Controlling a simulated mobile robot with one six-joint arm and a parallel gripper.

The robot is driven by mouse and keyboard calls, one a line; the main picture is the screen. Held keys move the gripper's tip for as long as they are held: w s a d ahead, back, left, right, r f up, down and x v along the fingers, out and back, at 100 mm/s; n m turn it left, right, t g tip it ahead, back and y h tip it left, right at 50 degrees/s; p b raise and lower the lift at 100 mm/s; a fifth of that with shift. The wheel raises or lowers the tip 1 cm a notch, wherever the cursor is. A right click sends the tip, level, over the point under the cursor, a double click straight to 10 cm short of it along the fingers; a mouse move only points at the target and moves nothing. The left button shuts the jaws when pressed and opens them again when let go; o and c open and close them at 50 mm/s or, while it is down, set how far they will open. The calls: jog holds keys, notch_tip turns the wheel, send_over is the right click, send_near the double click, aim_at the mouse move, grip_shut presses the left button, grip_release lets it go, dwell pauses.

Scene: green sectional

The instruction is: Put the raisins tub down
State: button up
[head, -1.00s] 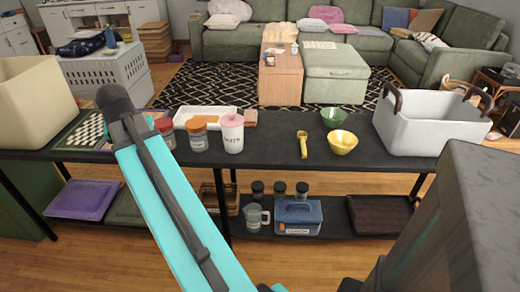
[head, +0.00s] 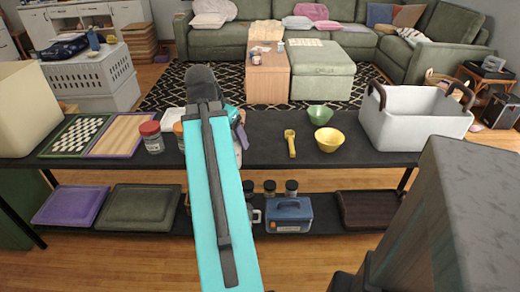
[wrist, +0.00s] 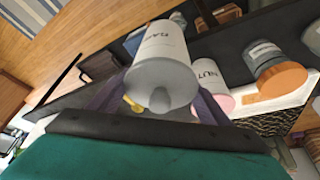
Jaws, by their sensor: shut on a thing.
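The raisins tub (wrist: 162,62) is white with a grey knobbed lid and dark letters starting "RA" in the wrist view. My gripper (wrist: 160,92) is shut on it, with one dark finger on each side. The tub appears to be over the dark table (wrist: 235,38); I cannot tell whether it touches the top.
The pink-lidded nuts tub (wrist: 212,82) and an orange-lidded jar (wrist: 276,72) are close beside the held tub. A red-lidded jar (head: 152,138), yellow scoop (head: 291,145), yellow bowl (head: 329,139), green bowl (head: 319,113) and white basket (head: 415,125) stand on the table.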

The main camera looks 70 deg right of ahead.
jog(key=s, duration=0.1)
jog(key=s+d+m, duration=0.1)
jog(key=s, duration=0.1)
jog(key=s+m, duration=0.1)
jog(key=s, duration=0.1)
jog(key=shift+s+d+r+g, duration=0.15)
jog(key=shift+d+r+g, duration=0.1)
jog(key=shift+g, duration=0.05)
jog(key=shift+d+r+p, duration=0.15)
jog(key=shift+d+p, duration=0.2)
jog(key=shift+p, duration=0.95)
jog(key=shift+d+p, duration=0.1)
jog(key=shift+p, duration=0.25)
jog(key=shift+d+p, duration=0.35)
jog(key=shift+p, duration=0.7)
jog(key=d+p, duration=0.1)
jog(key=p, duration=0.3)
jog(key=d+f+p, duration=0.2)
jog(key=d+p, duration=0.4)
jog(key=d, duration=0.7)
jog(key=shift+w+d+p, duration=0.25)
jog(key=shift+w+p, duration=0.1)
